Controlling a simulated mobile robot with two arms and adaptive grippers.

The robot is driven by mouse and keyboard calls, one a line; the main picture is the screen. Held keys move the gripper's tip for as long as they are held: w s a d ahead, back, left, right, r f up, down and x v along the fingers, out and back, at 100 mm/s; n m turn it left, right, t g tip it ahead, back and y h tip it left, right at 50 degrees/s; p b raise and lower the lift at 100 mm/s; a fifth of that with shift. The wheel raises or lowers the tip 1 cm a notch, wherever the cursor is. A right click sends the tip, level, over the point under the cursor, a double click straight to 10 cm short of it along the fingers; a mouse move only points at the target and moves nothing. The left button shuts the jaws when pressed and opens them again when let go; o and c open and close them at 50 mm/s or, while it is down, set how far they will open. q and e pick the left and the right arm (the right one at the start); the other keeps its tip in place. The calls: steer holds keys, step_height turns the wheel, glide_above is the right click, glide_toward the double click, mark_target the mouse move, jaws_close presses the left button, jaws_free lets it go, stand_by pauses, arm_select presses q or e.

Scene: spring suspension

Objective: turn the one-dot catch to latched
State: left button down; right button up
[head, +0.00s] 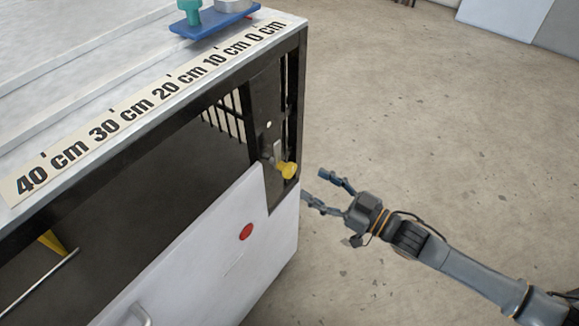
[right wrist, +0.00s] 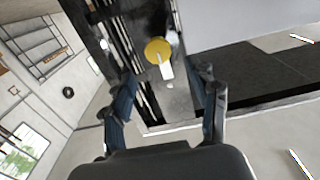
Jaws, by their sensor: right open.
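The catch is a yellow round knob (head: 288,170) with a short pale lever on a dark upright plate (head: 278,190) at the cabinet's front corner. One white dot (head: 268,124) shows on the plate above it. In the right wrist view the yellow knob (right wrist: 158,50) lies ahead, between the fingers, with the pale lever (right wrist: 166,71) beside it. My right gripper (head: 315,186) is open and empty, just right of the knob and apart from it. It also shows open in the right wrist view (right wrist: 167,88). My left gripper is not in view.
A blue tray (head: 213,20) sits on top. The floor (head: 420,130) right of the cabinet is clear.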

mark_target(292, 171)
steer(key=x, duration=0.8)
steer(key=shift+w+a+p, duration=0.15)
steer(key=shift+w+p, duration=0.1)
steer(key=shift+p, duration=0.15)
jaws_close()
